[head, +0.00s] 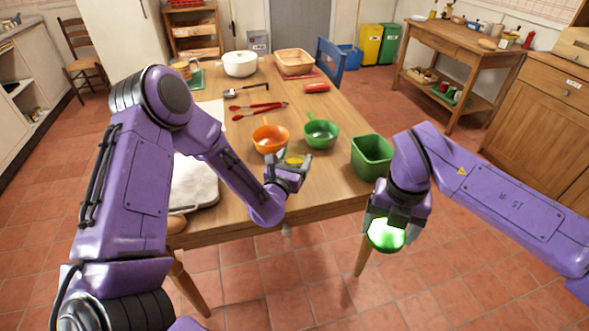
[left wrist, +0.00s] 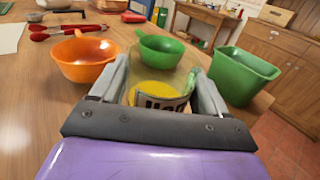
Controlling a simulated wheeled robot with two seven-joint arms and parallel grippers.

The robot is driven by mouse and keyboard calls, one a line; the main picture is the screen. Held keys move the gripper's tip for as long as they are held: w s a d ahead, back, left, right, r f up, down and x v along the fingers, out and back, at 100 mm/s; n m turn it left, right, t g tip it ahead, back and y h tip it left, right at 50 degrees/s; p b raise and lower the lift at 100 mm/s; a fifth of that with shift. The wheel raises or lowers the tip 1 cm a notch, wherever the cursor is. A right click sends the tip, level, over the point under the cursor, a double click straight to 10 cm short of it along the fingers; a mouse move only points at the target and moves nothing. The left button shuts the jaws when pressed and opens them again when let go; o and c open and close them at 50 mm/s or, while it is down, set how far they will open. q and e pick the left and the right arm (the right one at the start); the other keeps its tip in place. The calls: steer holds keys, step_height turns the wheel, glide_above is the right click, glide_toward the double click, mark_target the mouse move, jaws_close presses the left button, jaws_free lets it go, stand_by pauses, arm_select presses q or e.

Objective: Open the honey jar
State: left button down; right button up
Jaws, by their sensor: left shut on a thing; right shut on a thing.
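The honey jar (left wrist: 158,92) is clear glass with yellow honey low in it and a partly hidden label. My left gripper (left wrist: 157,100) is shut around it, one finger on each side. In the head view the left gripper (head: 290,172) is at the table's front edge, and the jar's yellow (head: 294,161) shows between its fingers. No lid shows on the jar. My right gripper (head: 390,212) is shut on a bright green round lid (head: 386,236), in front of the table and right of the jar.
An orange bowl (head: 270,138), a green bowl (head: 321,134) and a green bin (head: 371,157) stand on the table (head: 230,215) close behind the jar.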

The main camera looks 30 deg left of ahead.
arm_select(q)
steer(key=w+f, duration=0.1)
steer(key=w+a+f, duration=0.1)
steer(key=f, duration=0.1)
steer(key=shift+w+a+f, duration=0.1)
steer(key=shift+a, duration=0.05)
steer(key=shift+f, duration=1.35)
steer(key=shift+f+b, duration=0.2)
steer(key=shift+b, duration=0.15)
jaws_free()
